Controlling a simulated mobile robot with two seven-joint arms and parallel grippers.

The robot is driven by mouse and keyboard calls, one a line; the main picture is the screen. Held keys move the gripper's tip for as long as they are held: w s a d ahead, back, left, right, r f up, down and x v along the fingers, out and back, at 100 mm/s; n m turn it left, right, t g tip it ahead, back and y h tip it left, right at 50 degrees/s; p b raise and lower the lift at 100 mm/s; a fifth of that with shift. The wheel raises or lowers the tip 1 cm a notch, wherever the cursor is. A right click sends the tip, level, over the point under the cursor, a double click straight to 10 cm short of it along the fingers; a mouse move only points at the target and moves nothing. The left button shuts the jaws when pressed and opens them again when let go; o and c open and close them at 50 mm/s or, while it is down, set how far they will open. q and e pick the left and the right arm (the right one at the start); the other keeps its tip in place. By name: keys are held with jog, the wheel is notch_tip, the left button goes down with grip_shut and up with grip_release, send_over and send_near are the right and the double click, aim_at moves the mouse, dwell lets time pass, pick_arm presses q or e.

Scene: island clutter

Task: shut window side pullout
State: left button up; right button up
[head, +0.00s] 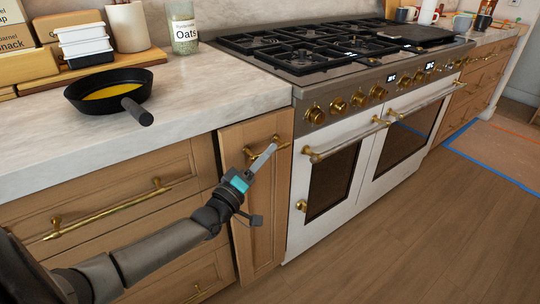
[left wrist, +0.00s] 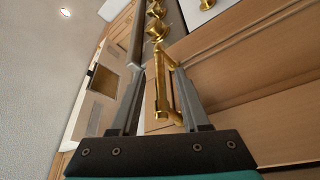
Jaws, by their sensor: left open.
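The pullout (head: 262,215) is a narrow wooden front with a brass handle, between the drawers and the range. I cannot tell clearly how far it stands out from the cabinet line. Its brass handle (head: 262,150) is near its top. My left gripper (head: 265,155) is open at the handle, in front of the panel. In the left wrist view the handle (left wrist: 165,90) lies between the two spread fingers of the gripper (left wrist: 162,72). Whether a finger touches it is not clear. My right gripper is not in view.
The range (head: 335,185) with brass knobs and oven handles stands right of the pullout. Wooden drawers with a long brass handle (head: 110,210) are on the left. A black pan (head: 108,90) sits on the counter (head: 200,95), its handle near the front edge. The wooden floor (head: 420,230) is clear.

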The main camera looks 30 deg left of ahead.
pick_arm(q)
jog(key=shift+x, duration=1.1)
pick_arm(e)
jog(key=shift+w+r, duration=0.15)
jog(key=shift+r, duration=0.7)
pick_arm(q)
grip_shut()
